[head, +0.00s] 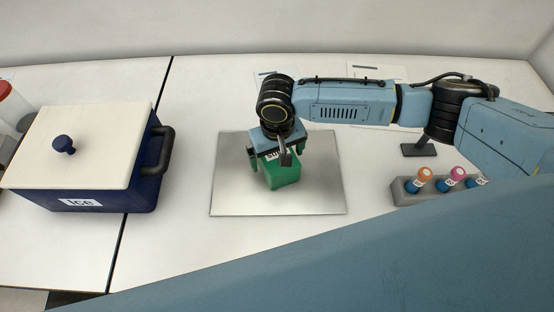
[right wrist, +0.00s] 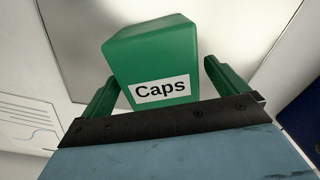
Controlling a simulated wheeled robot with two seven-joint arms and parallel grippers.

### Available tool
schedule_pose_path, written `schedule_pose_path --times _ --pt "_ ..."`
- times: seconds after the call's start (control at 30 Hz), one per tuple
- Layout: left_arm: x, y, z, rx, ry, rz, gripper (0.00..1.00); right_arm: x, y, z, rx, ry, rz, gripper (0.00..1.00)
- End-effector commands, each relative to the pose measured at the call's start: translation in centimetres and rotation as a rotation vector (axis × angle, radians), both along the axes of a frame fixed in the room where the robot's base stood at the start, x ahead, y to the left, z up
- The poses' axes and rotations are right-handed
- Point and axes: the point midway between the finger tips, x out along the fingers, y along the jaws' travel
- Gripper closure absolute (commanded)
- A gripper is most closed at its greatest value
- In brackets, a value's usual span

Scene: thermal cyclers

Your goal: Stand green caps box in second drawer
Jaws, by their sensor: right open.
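The green caps box (head: 284,175) stands on a square silvery mat (head: 235,190) in the middle of the table. Its white "Caps" label faces the camera in the right wrist view (right wrist: 160,65). My right gripper (head: 277,157) is over the box from above, with its green fingers open. In the right wrist view the box lies between the two fingers, with a gap on the right side; whether the left finger touches it I cannot tell. My left gripper is out of view. No drawer shows in either view.
A dark blue ice box (head: 90,190) with a white lid and side handle stands at the left. A grey rack (head: 408,193) with several coloured-cap bottles is at the right. Papers (head: 362,72) lie at the back. The table between ice box and mat is clear.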

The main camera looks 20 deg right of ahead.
Motion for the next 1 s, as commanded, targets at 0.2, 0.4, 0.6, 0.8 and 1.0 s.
schedule_pose_path --times 0.2,0.4,0.6,0.8,1.0 --pt "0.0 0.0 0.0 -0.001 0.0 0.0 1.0 0.0 0.0 0.1 0.0 0.0 0.0 0.16" --pt "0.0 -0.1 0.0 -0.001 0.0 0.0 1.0 0.0 0.0 0.1 0.001 0.0 0.0 0.42" --pt "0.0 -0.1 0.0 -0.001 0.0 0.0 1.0 0.0 0.0 0.1 0.001 -0.001 0.0 0.6" --pt "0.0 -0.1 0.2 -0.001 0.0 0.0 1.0 0.1 0.1 0.8 0.003 -0.002 0.0 0.6" --pt "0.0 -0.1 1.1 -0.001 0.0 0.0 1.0 0.1 0.1 4.5 0.004 -0.005 0.001 0.6"
